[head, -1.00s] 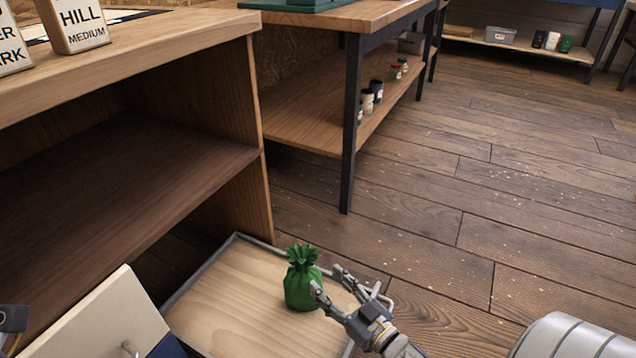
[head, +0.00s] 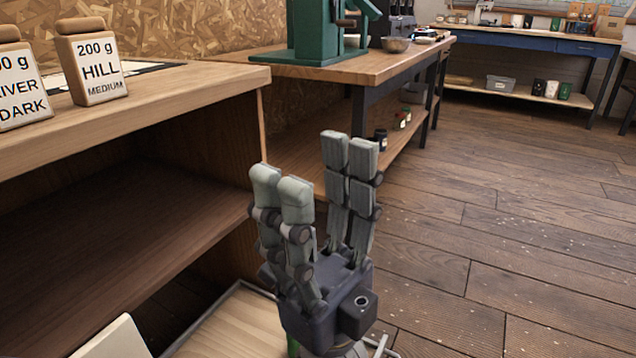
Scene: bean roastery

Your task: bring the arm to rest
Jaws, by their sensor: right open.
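My right gripper (head: 314,172) stands large in the middle of the head view with its fingers pointing up. Its two pairs of fingers are apart, with nothing between them. A low wooden tray (head: 236,325) with a grey rim lies below and behind it. A thin strip of the green bag (head: 292,347) shows beside the gripper's base; the rest of the bag is hidden behind the gripper. My left gripper is not in view.
A wooden shelf unit (head: 150,112) fills the left, with two labelled containers (head: 92,62) on top. A workbench (head: 365,68) with a green machine (head: 318,32) stands behind. The plank floor (head: 500,210) at right is clear. A blue-fronted table (head: 520,42) is farther back.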

